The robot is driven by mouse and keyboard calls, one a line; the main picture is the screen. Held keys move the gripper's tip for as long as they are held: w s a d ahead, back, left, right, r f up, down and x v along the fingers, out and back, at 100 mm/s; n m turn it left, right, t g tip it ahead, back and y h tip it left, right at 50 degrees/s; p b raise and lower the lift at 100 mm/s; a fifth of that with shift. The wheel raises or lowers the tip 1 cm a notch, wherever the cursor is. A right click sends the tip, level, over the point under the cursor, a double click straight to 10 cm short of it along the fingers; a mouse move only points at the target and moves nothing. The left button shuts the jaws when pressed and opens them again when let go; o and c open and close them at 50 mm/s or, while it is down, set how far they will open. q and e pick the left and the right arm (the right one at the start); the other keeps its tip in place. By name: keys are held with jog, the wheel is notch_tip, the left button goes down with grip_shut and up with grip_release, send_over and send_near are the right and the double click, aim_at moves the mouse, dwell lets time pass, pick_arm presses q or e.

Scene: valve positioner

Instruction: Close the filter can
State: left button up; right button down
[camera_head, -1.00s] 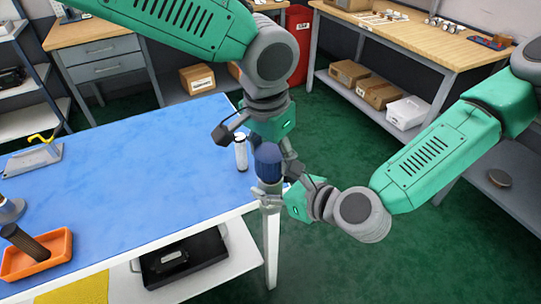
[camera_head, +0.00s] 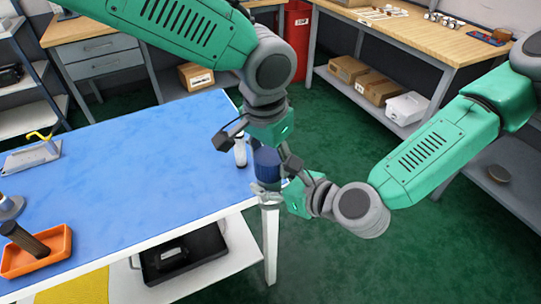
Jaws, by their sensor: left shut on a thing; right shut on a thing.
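The filter can shows at the right edge of the blue table as a dark blue upper part (camera_head: 267,164) above a silver-grey lower part (camera_head: 264,187). My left gripper (camera_head: 262,148) comes down from above and is shut on the blue part, whose top it hides. My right gripper (camera_head: 284,184) reaches in from the right and is shut on the lower part. The blue part is upright and sits very close above the lower part. I cannot tell whether they touch or whether a gap remains, because the fingers hide the seam.
A white cylinder (camera_head: 240,153) stands just left of the can on the blue table (camera_head: 140,170). An orange tray (camera_head: 50,262) with a dark cylinder lies at the front left. A yellow-handled tool (camera_head: 35,150) stands at the far left. The table's middle is clear.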

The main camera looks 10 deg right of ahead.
pick_arm(q)
jog(key=shift+f, duration=0.55)
